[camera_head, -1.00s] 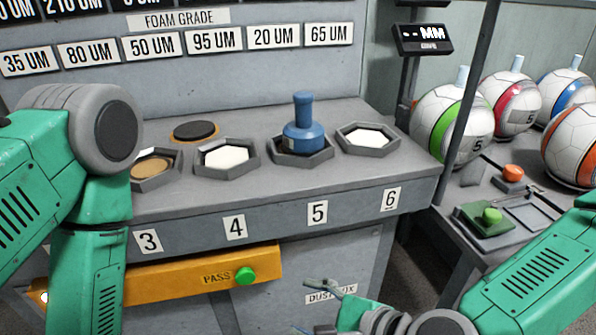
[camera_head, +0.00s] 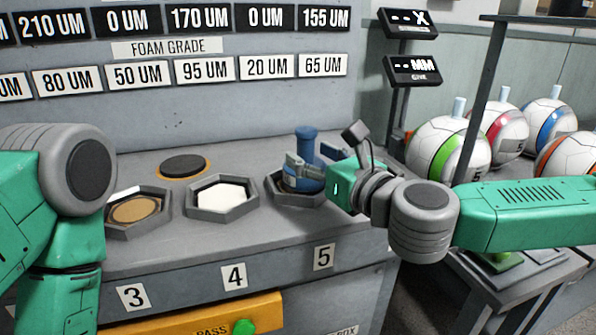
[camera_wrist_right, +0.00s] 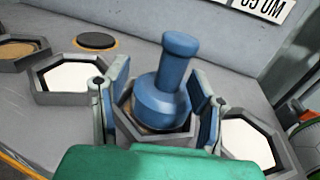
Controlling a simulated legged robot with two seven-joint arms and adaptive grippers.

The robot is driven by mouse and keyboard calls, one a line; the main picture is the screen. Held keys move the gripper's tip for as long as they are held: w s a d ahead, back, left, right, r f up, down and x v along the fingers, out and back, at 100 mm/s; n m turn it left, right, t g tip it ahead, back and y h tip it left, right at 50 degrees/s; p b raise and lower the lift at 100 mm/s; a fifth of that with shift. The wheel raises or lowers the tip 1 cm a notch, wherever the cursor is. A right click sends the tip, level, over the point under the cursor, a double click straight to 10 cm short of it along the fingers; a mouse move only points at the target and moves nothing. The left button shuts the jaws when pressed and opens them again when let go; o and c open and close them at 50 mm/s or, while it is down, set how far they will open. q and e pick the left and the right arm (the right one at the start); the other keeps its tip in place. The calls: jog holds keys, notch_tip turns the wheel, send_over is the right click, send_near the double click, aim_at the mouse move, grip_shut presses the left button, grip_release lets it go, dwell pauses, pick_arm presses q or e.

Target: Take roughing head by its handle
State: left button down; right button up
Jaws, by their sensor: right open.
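The roughing head is the blue tool with an upright handle (camera_head: 306,147). It stands in the hexagonal holder (camera_head: 285,199) above label 5. In the right wrist view the blue tool (camera_wrist_right: 168,88) is upright between the two fingers. My right gripper (camera_head: 305,172) is open, with its fingers on either side of the tool's wide lower body, below the narrow handle. In the right wrist view the gripper (camera_wrist_right: 163,105) shows gaps on both sides of the tool. My left arm is at the left edge of the head view; its gripper is out of frame.
Hexagonal holders with a white pad (camera_head: 222,197) and a brown pad (camera_head: 135,210) sit left of the tool. A black round disc (camera_head: 184,165) lies behind them. Another white-pad holder (camera_wrist_right: 245,143) is close right of my fingers. A dark post (camera_head: 487,95) and several balls stand at right.

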aim_at(311, 151)
jog(key=shift+w+f, duration=0.15)
jog(key=shift+w, duration=0.25)
jog(key=w, duration=0.2)
jog(key=w+b, duration=0.1)
jog(key=shift+w+d+f, duration=0.1)
jog(key=shift+w+f, duration=0.1)
jog(key=shift+w, duration=0.15)
jog(key=shift+a+r, duration=0.1)
jog(key=shift+a, duration=1)
grip_shut()
jog(key=shift+w+d, duration=0.1)
jog(key=shift+d, duration=0.3)
